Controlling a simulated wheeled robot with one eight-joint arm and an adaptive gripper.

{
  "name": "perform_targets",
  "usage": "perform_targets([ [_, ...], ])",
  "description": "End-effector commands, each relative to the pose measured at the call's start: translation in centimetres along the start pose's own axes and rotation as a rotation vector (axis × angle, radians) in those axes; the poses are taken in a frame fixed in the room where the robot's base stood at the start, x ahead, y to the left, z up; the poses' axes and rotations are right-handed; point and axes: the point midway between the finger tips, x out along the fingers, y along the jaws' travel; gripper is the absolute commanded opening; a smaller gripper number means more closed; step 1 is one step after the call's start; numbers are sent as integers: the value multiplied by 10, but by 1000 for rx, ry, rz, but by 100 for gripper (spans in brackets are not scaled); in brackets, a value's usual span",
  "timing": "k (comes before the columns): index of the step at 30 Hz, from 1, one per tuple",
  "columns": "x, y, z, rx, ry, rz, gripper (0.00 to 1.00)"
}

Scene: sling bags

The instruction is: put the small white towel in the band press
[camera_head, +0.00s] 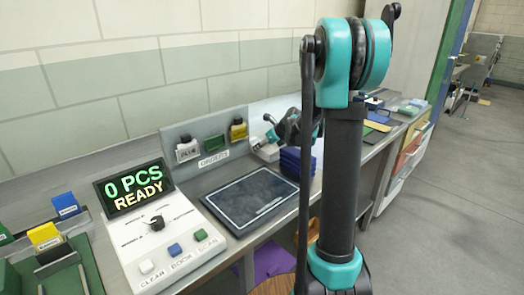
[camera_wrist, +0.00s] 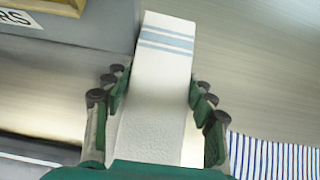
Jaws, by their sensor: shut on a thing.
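The small white towel (camera_wrist: 155,95), with blue stripes near its far end, is between the fingers of my gripper (camera_wrist: 157,97) in the wrist view. My gripper is shut on it, with a finger on each side. In the head view my gripper (camera_head: 290,125) is over the bench behind the dark tablet, partly hidden by my own arm. A white object (camera_head: 264,150) shows below it there, too small to identify. I cannot make out the band press for certain in either view.
A console (camera_head: 160,235) reading "0 PCS READY" stands at the front left. A dark flat pad (camera_head: 252,195) lies beside it. A dark blue stack (camera_head: 291,160) stands beyond the pad. The orders panel (camera_head: 207,138) stands against the wall. Blue-striped cloth (camera_wrist: 275,155) is at the wrist view's lower right.

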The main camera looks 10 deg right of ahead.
Motion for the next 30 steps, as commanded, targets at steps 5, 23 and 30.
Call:
perform_targets([
  [5, 0, 0, 0, 0, 0, 0, 19],
  [23, -35, 0, 35, 0, 0, 0, 19],
  [30, -64, 0, 64, 0, 0, 0, 19],
])
